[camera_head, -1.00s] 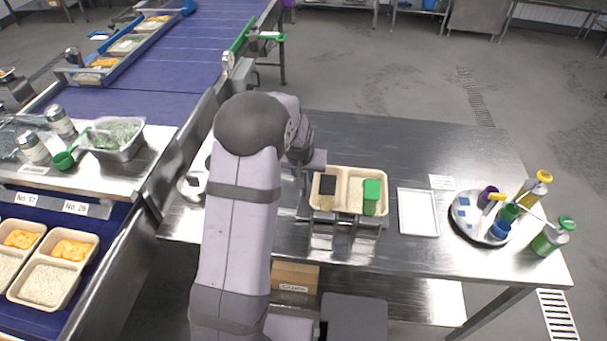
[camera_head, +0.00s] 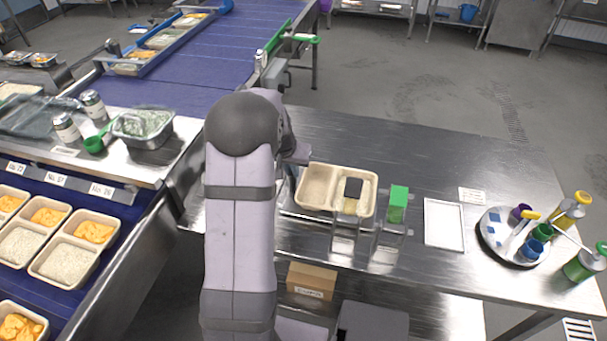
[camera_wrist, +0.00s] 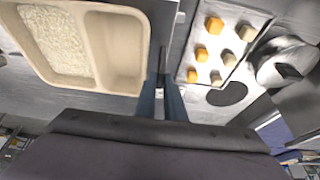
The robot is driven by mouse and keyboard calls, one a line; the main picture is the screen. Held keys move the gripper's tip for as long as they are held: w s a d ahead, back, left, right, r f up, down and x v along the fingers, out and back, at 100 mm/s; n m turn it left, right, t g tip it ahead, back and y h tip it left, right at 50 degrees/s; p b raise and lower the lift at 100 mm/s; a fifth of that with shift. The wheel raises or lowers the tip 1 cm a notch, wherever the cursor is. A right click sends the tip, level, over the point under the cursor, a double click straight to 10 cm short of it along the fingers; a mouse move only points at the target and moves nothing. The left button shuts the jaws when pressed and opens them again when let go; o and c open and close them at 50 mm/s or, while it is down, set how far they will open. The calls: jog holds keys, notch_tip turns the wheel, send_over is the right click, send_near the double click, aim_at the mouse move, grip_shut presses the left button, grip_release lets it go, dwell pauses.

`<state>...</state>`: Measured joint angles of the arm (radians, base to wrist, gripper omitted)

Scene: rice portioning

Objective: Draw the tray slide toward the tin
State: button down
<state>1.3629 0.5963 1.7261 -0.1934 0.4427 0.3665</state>
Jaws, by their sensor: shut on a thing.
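The beige two-compartment tray (camera_head: 318,206) sits on the metal slide on the bench. In the wrist view the tray (camera_wrist: 88,8) shows rice at left and the empty compartment at right. My gripper (camera_wrist: 163,82) is shut on a thin metal part beside the tray's empty end, apparently the slide's handle. In the head view my arm hides the gripper. A shiny metal vessel (camera_wrist: 287,66) lies to the right in the wrist view; I cannot tell whether it is the tin.
A metal sheet (camera_wrist: 214,75) with several orange and pale cubes lies beside the gripper. A green block (camera_head: 398,197) stands just right of the tray. A white-framed panel (camera_head: 444,223) and a round caddy (camera_head: 490,250) are farther right. The bench's back right is clear.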

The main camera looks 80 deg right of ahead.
jog(key=shift+w+r, duration=0.1)
jog(key=shift+w, duration=0.15)
jog(key=c, duration=1.8)
grip_release()
jog(key=shift+w, duration=0.1)
jog(key=shift+c, duration=0.2)
jog(key=b+v, duration=0.2)
jog(key=v, duration=0.5)
jog(key=shift+a+r, duration=0.1)
